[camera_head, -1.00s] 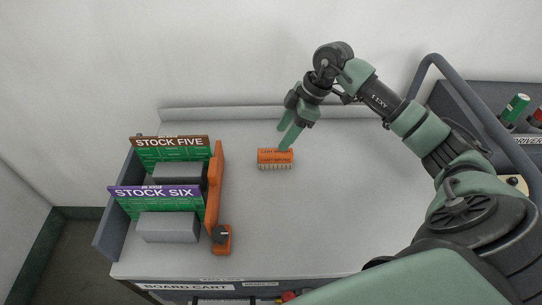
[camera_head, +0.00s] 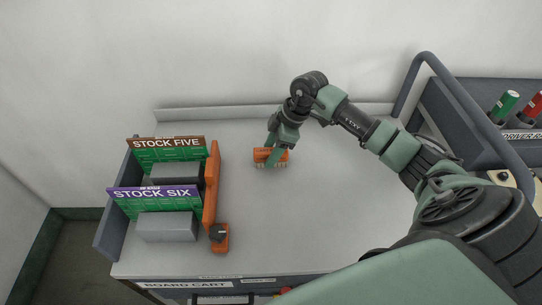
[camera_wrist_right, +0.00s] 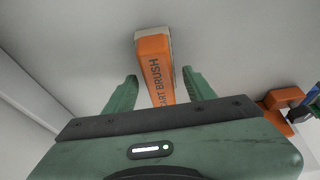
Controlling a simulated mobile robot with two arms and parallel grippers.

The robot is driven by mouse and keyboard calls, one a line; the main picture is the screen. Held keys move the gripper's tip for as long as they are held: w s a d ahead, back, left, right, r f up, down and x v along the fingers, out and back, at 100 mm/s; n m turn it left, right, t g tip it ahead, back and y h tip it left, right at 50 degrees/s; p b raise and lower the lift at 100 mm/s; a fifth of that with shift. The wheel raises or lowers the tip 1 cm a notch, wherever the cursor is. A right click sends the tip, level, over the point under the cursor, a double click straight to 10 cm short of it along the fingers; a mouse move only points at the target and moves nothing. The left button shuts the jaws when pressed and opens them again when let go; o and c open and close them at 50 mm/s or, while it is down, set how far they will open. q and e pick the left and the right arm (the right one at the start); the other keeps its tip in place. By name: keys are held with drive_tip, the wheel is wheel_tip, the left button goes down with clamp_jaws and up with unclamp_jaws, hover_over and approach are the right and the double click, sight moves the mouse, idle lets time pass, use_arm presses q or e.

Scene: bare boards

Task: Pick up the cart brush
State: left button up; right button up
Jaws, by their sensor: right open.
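The cart brush (camera_head: 262,155) is a small orange block with pale bristles along its front edge. It lies on the grey top of the board cart. My right gripper (camera_head: 275,155) is over it in the head view, and its fingers hide part of the brush. In the right wrist view the brush (camera_wrist_right: 155,69), lettered "CART BRUSH", shows between the two open green fingers of the gripper (camera_wrist_right: 162,90). I see a gap on each side of it. My left gripper is not in view.
Left of the brush stand an orange rail (camera_head: 211,185) and green boards marked STOCK FIVE (camera_head: 166,151) and STOCK SIX (camera_head: 155,202) with grey blocks. A grey handle (camera_head: 408,85) and a green cylinder (camera_head: 503,106) are at right. The cart top (camera_head: 300,220) in front is clear.

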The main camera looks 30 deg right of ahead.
drive_tip(key=shift+f, duration=0.25)
idle(0.3)
clamp_jaws()
